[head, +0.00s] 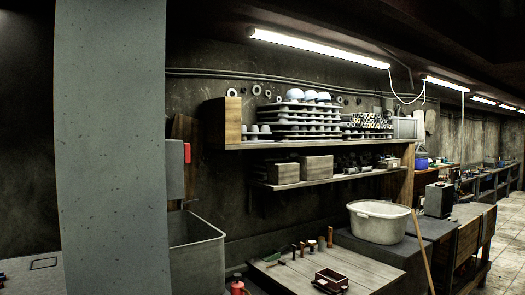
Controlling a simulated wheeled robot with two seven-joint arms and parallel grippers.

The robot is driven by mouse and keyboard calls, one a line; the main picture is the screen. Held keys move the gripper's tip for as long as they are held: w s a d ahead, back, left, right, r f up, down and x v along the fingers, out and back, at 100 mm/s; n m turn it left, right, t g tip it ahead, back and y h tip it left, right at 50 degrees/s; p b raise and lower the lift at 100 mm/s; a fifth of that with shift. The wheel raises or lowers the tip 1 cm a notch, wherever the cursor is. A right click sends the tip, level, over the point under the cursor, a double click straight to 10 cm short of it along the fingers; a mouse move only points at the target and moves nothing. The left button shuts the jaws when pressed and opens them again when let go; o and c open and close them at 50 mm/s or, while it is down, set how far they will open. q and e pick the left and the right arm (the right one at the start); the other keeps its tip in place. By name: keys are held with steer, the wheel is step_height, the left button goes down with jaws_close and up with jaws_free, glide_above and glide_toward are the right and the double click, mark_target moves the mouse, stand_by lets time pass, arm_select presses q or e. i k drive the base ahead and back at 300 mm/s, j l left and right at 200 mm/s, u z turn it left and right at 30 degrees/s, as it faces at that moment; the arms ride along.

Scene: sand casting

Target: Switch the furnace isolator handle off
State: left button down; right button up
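In the head view a grey box (175,168) is mounted just right of a wide grey pillar, which hides its left part. A small red handle (187,152) stands upright on the box's right side; I take this to be the furnace isolator. At this size I cannot tell which switch position the handle is in. Neither of my grippers shows in the view.
The wide grey pillar (112,150) blocks much of the left side. A grey open bin (197,262) stands below the box. A bench (370,268) with small tools, a white tub (379,222) and loaded wall shelves (330,145) lie to the right. Floor (508,235) shows at far right.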

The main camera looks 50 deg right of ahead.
mark_target(187, 160)
steer(key=i+z, duration=0.15)
steer(key=z, duration=0.3)
steer(key=i+z, duration=0.2)
steer(key=z, duration=0.3)
steer(key=i+z, duration=0.15)
steer(key=z, duration=0.3)
steer(key=i+j+z, duration=0.15)
steer(key=z, duration=0.3)
steer(key=i+j+z, duration=0.1)
steer(key=j+z, duration=0.15)
steer(key=z, duration=0.2)
steer(key=i+j+z, duration=0.1)
steer(key=z, duration=0.4)
steer(key=j+z, duration=0.45)
steer(key=i+j+z, duration=0.2)
steer(key=k, duration=0.1)
